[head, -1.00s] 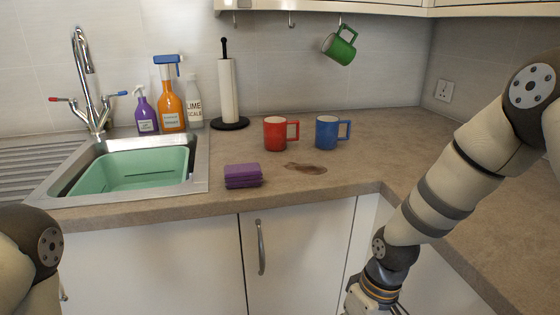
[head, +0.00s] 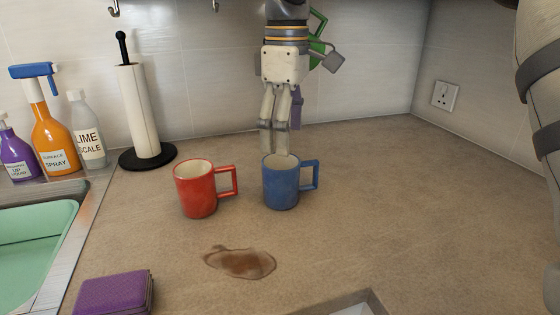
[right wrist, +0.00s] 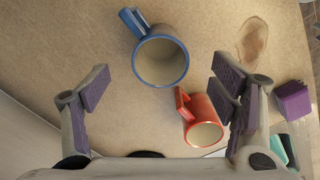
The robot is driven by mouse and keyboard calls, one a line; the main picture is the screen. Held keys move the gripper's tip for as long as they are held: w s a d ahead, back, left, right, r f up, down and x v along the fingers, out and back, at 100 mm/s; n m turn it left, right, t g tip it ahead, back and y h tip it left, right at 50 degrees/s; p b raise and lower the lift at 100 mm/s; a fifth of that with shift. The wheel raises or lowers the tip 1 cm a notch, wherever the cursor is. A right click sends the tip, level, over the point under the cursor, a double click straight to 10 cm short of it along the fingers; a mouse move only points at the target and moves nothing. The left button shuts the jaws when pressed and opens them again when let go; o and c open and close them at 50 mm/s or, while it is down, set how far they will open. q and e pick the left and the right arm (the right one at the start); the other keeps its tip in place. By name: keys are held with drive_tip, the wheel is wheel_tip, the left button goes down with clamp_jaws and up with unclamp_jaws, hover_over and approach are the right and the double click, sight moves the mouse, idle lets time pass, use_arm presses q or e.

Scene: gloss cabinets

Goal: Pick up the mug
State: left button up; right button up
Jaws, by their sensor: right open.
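A blue mug (head: 281,188) stands upright on the counter with its handle to the right. A red mug (head: 196,193) stands just left of it, its handle also to the right. A green mug (head: 317,25) hangs at the back, mostly hidden by my right arm. My right gripper (head: 281,138) points down at the blue mug's back rim and is open and empty. In the right wrist view, the blue mug (right wrist: 160,60) lies between the spread fingers, and the red mug (right wrist: 203,122) is near the right finger. My left gripper is out of view.
A brown stain (head: 240,263) lies in front of the mugs. The counter on the right is clear.

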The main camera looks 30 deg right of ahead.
sight(284, 165)
wheel_tip(284, 165, down, 12)
drive_tip(key=shift+w+r, duration=0.15)
drive_tip(key=shift+r, duration=0.1)
drive_tip(key=c, duration=1.4)
drive_tip(key=shift+c, duration=0.3)
drive_tip(key=shift+r, duration=0.2)
drive_tip(key=shift+r, duration=0.35)
drive_tip(key=r, duration=0.2)
drive_tip(key=s+r, duration=0.1)
drive_tip(key=r, duration=0.1)
drive_tip(key=shift+a+p, duration=0.35)
drive_tip(key=shift+a, duration=0.05)
drive_tip(key=s+a+r, duration=0.8)
drive_tip(key=s, duration=0.1)
drive_tip(key=shift+s+a, duration=0.15)
drive_tip(key=shift+s, duration=0.25)
